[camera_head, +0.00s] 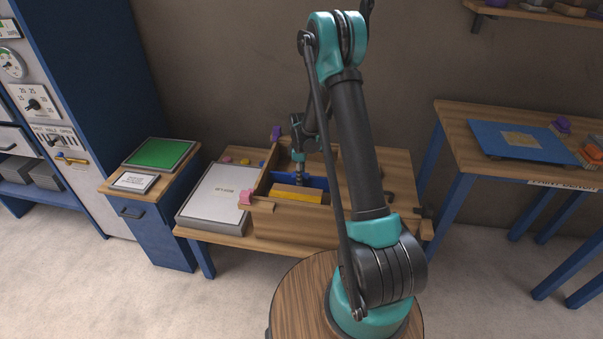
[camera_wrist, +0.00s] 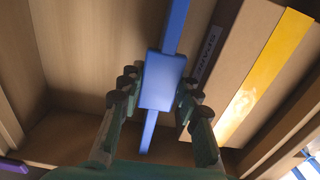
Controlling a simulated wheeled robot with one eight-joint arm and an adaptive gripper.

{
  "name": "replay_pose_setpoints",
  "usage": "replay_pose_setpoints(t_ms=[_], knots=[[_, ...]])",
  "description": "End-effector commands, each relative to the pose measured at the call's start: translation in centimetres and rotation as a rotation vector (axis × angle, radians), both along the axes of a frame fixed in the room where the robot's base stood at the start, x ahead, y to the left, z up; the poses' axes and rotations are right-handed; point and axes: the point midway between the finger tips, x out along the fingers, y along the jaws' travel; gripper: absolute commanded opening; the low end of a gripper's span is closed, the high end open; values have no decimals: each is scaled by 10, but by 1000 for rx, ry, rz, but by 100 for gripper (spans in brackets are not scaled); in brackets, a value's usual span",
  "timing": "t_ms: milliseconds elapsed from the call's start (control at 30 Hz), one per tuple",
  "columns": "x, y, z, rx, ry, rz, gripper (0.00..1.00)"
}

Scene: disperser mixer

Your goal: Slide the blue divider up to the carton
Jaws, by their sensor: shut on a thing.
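The blue divider (camera_head: 314,181) stands in a wooden drawer-like box. In the wrist view the divider (camera_wrist: 174,25) is a thin blue strip with a thicker block in its middle. My gripper (camera_wrist: 161,88) has its fingers on both sides of that block and is shut on it. In the head view my gripper (camera_head: 299,172) reaches down into the box at the divider. The carton (camera_wrist: 235,60) is brown with a yellow strip and a label on its side. It lies beside the divider, with a narrow gap between them. The carton (camera_head: 296,188) is in front of the divider in the head view.
The wooden box (camera_head: 275,227) has walls around the divider and carton. Pink (camera_head: 246,197) and purple (camera_head: 277,132) pieces sit at its corners. A white panel (camera_head: 215,192) lies to its left. Bare box floor (camera_wrist: 90,45) shows on the divider's other side.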

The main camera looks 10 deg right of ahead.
Motion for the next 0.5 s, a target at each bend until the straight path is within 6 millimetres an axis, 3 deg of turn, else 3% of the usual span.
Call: replay_pose_setpoints(t_ms=[133,167,300,500], knots=[[0,0,0,0,0,0,0],[0,0,0,0,0,0,37],[1,0,0,0,0,0,54],[1,0,0,0,0,0,55]])
